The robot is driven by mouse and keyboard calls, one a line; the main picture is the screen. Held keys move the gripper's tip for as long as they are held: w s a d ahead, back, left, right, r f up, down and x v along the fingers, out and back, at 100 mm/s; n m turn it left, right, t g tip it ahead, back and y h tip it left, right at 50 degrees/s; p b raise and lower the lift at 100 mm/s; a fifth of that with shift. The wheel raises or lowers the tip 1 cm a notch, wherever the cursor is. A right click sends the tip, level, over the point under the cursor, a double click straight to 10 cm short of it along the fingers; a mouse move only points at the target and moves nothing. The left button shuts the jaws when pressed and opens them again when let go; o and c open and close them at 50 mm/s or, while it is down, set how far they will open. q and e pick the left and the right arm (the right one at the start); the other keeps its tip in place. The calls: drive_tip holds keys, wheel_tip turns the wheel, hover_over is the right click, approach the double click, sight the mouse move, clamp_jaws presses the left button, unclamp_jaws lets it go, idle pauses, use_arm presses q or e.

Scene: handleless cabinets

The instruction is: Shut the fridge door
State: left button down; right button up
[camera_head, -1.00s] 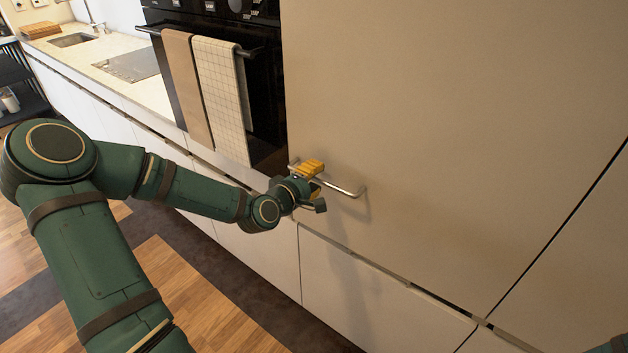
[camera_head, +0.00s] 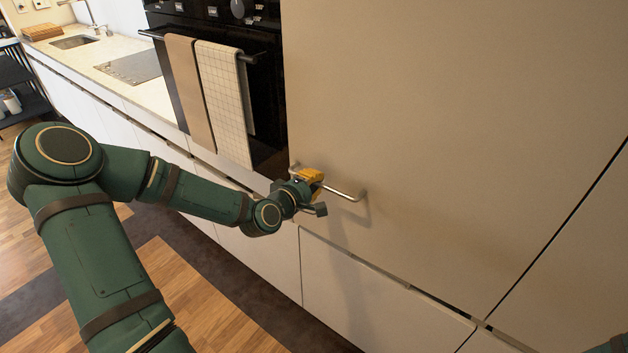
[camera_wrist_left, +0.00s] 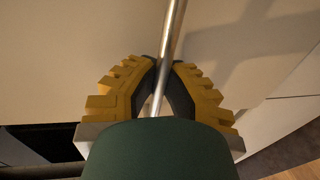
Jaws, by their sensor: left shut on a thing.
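The fridge door (camera_head: 450,130) is the large plain beige panel to the right of the oven in the head view. It looks about flush with the fronts around it; I cannot tell whether a small gap is left. Its metal bar handle (camera_head: 346,193) sits low near its left edge. My left gripper (camera_head: 315,189), with yellow fingers, is at the handle. In the left wrist view, the fingers (camera_wrist_left: 165,75) are shut around the handle bar (camera_wrist_left: 173,30), one on each side. The right gripper is out of view; only a bit of my right arm shows at the lower right corner.
A black oven (camera_head: 262,105) with a tan towel (camera_head: 190,90) and a checked towel (camera_head: 222,100) on its rail stands left of the door. A drawer front (camera_head: 370,290) lies below the door. A counter with a sink (camera_head: 75,42) runs to the far left.

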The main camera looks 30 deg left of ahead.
use_arm(q)
drive_tip(key=c, duration=1)
unclamp_jaws()
drive_tip(key=shift+v, duration=3.75)
drive_tip(key=s+d+f+m+g+h, duration=0.2)
drive_tip(key=d+f+m+g+h, duration=0.45)
drive_tip(key=d+f, duration=0.95)
drive_tip(key=s+d+f+m+g+y, duration=0.1)
drive_tip(key=s+d+f+m+g, duration=0.1)
drive_tip(key=s+f+m, duration=0.1)
drive_tip(key=s+d+f+m+g+y, duration=0.1)
drive_tip(key=s+d+f+m+g, duration=0.2)
drive_tip(key=s, duration=0.1)
drive_tip(key=s+d+f+m+g+y, duration=0.1)
drive_tip(key=s+d+f+m+g, duration=0.1)
drive_tip(key=s+d+f+m, duration=0.1)
drive_tip(key=shift+s+d+f+m+g, duration=0.15)
drive_tip(key=shift+s+f+m+g, duration=0.1)
drive_tip(key=shift+s+f, duration=0.1)
